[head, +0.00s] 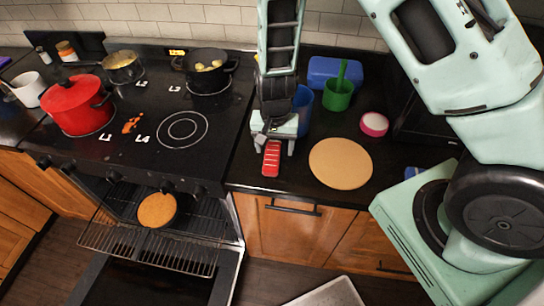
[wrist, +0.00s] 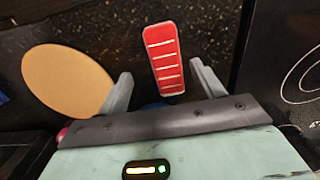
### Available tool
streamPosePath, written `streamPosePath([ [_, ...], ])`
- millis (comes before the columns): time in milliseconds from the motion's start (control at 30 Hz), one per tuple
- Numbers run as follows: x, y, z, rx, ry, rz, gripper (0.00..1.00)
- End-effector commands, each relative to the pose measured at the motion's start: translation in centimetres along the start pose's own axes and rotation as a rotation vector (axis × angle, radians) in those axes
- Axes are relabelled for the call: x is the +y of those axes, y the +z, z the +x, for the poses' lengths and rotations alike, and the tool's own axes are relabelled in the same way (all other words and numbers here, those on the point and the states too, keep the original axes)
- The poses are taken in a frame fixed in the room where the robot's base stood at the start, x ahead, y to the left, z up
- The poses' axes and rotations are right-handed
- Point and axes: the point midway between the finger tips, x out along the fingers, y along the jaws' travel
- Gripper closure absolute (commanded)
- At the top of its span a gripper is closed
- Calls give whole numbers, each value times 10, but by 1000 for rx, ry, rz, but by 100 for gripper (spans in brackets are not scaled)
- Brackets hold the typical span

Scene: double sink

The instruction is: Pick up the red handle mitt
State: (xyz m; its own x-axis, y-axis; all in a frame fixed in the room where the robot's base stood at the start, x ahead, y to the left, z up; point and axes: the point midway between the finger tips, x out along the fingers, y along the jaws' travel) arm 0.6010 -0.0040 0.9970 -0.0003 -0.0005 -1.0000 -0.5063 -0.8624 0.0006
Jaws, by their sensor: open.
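The red handle mitt (head: 271,158) lies on the dark counter between the stove and the round board, near the front edge. It has pale cross stripes, which show clearly in the wrist view (wrist: 164,58). My gripper (head: 274,143) is just behind the mitt and above the counter in the head view. In the wrist view my gripper (wrist: 160,85) is open, with one finger on each side of the mitt's near end. Neither finger visibly touches it. I cannot tell the exact height of the fingers over the counter.
A round tan board (head: 340,164) lies right of the mitt. A green cup (head: 338,94), a blue cup (head: 303,108) and a pink-rimmed container (head: 374,124) stand behind. The stove (head: 150,160) is at left with a red pot (head: 77,106); the oven (head: 150,280) below is open.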

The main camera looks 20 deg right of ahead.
Motion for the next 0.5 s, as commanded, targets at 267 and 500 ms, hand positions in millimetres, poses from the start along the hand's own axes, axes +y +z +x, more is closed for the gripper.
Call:
streamPosePath([
  [267, -5, -6, 20, -2, 2, 1, 33],
  [500, -8, -7, 47, -2, 1, 0, 33],
])
